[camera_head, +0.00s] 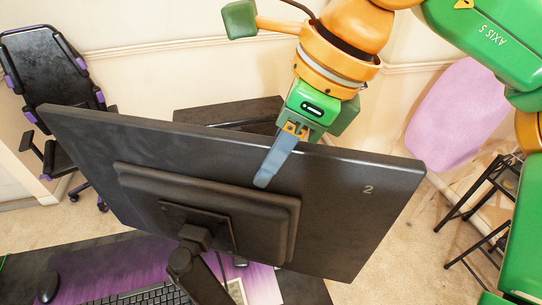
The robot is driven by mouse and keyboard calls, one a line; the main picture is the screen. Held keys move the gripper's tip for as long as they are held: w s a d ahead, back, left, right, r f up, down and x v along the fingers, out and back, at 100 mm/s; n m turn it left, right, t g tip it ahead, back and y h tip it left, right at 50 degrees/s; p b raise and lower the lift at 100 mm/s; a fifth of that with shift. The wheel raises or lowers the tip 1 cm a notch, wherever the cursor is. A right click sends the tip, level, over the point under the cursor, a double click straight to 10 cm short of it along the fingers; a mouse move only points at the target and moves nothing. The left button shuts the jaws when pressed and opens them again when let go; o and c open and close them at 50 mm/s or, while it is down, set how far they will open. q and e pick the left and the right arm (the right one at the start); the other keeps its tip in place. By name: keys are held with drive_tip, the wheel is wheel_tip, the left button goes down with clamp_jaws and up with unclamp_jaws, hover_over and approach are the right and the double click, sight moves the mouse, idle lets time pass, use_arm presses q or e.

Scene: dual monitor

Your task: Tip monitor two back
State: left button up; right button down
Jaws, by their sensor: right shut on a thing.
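Monitor two (345,215) is a wide black screen seen from its back, with a pale "2" near its right end. It is tilted in the picture, and its stand arm (205,275) joins the middle of the back. My right gripper (278,160) comes down from above over the middle of its top edge. The gripper is shut on this edge, with one grey-blue finger lying against the back. The other finger is hidden behind the monitor. The screen face is hidden. My left gripper is not in view.
Below the monitor, a purple mat (120,268) lies on a dark desk with a keyboard (150,295) and a mouse (48,286). A black and purple chair (45,65) stands at the left. A dark surface (230,108) shows behind the monitor. A lilac seat (455,115) stands at the right.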

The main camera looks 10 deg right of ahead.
drive_tip(key=shift+f, duration=0.1)
drive_tip(key=s+t+b, duration=0.1)
drive_tip(key=s+a+r+t+h+b, duration=0.1)
drive_tip(key=s+a+t+b, duration=0.1)
drive_tip(key=shift+s+r+n+h+b, duration=0.3)
drive_tip(key=shift+s+r+n, duration=0.05)
drive_tip(key=shift+s+n, duration=0.05)
drive_tip(key=c, duration=0.7)
unclamp_jaws()
drive_tip(key=shift+s, duration=0.2)
